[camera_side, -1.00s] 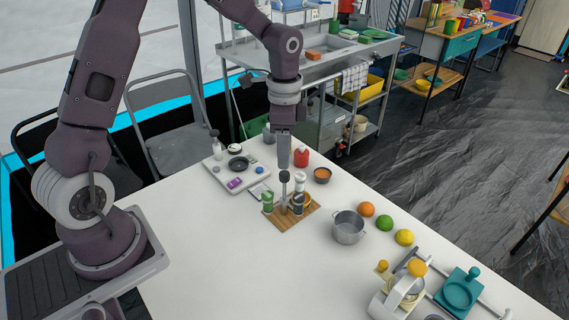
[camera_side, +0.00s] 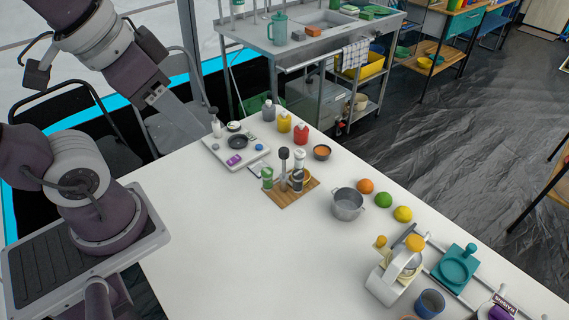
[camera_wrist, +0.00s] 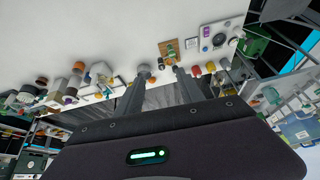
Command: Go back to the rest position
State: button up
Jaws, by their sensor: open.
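My gripper (camera_side: 190,122) is in the side view at the upper left, raised over the table's left edge near the chairs. In the wrist view my gripper (camera_wrist: 160,85) shows two grey fingers spread apart with nothing between them. My arm is folded back above its base. The white table (camera_side: 215,240) lies below and in front, and nothing on it is in contact with my gripper as far as I can see.
A wooden board (camera_side: 287,195) with shakers, a metal pot (camera_side: 347,204), a white tray (camera_side: 228,157), sauce bottles, several fruits and a white juicer (camera_side: 393,275) stand on the table. The near left table area is clear. A chair (camera_side: 165,130) stands behind.

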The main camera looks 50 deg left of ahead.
jog(key=shift+s+d+f, duration=0.1)
jog(key=shift+s+d, duration=0.05)
jog(key=shift+s, duration=0.45)
dwell(0.7)
